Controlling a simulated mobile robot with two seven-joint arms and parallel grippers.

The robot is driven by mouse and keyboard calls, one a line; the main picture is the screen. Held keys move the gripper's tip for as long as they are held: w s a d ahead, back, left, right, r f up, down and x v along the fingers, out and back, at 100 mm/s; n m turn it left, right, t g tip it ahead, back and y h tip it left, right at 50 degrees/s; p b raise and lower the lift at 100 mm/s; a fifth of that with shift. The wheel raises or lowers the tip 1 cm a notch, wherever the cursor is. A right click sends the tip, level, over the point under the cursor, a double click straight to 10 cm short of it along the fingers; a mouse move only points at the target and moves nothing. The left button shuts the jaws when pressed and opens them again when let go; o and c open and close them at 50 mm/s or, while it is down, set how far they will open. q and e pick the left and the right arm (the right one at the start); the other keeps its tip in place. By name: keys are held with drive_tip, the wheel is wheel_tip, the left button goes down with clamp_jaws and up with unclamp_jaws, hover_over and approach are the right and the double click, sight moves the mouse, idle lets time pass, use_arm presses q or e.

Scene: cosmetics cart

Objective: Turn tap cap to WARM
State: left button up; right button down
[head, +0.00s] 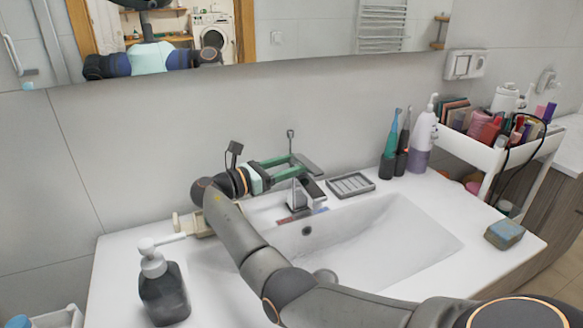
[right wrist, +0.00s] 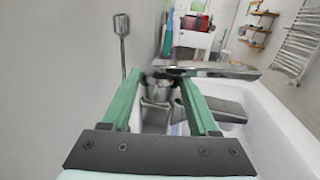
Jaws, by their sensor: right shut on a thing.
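The chrome tap (head: 303,196) stands at the back edge of the white sink (head: 400,235). A small red and blue marking shows at its base in the head view. The tap cap (right wrist: 220,70) is a flat chrome plate in the right wrist view, lying across and beyond the fingertips. My right gripper (head: 304,168) reaches over the tap from the left with its green fingers. It is shut on the tap cap; the right wrist view shows the fingers (right wrist: 165,88) on both sides of the tap. The exact contact is partly hidden. My left gripper is not in view.
A dark soap dispenser (head: 164,292) stands at the front left. A grey soap dish (head: 350,185), toothbrushes (head: 389,158) and a white and purple bottle (head: 422,140) stand right of the tap. A sponge (head: 504,233) lies on the right edge. The wall is close behind.

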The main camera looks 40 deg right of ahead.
idle(0.3)
drive_tip(key=shift+c, duration=0.8)
unclamp_jaws()
